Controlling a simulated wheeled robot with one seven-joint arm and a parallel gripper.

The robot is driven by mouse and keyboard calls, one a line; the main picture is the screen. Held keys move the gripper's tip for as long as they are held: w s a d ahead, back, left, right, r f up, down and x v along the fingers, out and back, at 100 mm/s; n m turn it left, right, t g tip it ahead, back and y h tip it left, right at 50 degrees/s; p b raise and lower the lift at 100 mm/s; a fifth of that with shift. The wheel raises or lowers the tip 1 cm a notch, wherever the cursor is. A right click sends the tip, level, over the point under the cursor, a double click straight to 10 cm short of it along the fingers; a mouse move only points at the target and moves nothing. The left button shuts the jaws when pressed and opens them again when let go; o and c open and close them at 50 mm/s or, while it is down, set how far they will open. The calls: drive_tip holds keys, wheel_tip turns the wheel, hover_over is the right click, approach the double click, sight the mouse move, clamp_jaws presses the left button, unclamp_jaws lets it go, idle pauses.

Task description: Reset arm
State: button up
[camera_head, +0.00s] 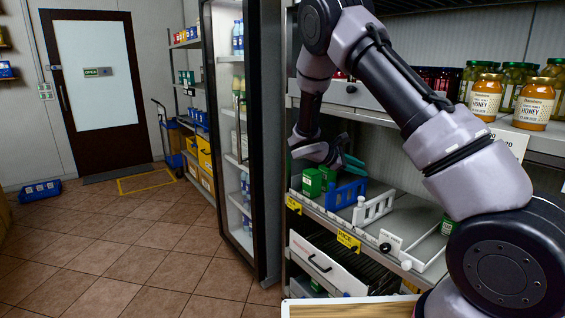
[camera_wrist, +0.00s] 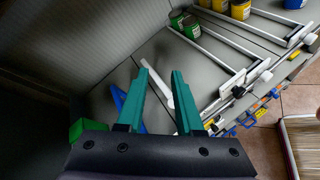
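My arm reaches from the right of the head view into the shelf bay, with the elbow raised. My gripper (camera_head: 350,163) is inside the bay, above the shelf with the dividers. In the wrist view, its two teal fingers (camera_wrist: 161,74) stand apart. I see no item gripped between them, only shelf surface and part of a white divider (camera_wrist: 157,84) behind. A blue divider (camera_head: 346,194) is just below the gripper in the head view. Two green tins (camera_head: 312,183) stand beside it to the left. A green object (camera_wrist: 90,129) shows beside the gripper body in the wrist view.
Honey jars (camera_head: 534,104) stand on the upper shelf at right, close to my arm. A glass-door fridge (camera_head: 238,150) stands left of the bay. A drawer (camera_head: 322,262) is below the shelf. The tiled floor (camera_head: 130,245) at left is largely clear.

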drive_tip(key=s+d+r+m+g+y, duration=0.3)
drive_tip(key=s+r+m+y, duration=0.1)
drive_tip(key=s+r+m, duration=0.3)
drive_tip(key=s+a+r+m+t+y, duration=0.2)
drive_tip(key=s+r+m+y, duration=0.3)
drive_tip(key=s+r, duration=0.4)
drive_tip(key=s+a+r+m+t+y, duration=0.2)
drive_tip(key=s+r+m+t+y, duration=0.2)
drive_tip(key=s, duration=1.3)
wheel_tip(320, 180, up, 6)
drive_tip(key=m+y, duration=0.1)
drive_tip(key=m, duration=0.2)
drive_tip(key=shift+a+r, duration=0.2)
drive_tip(key=shift+a, duration=0.1)
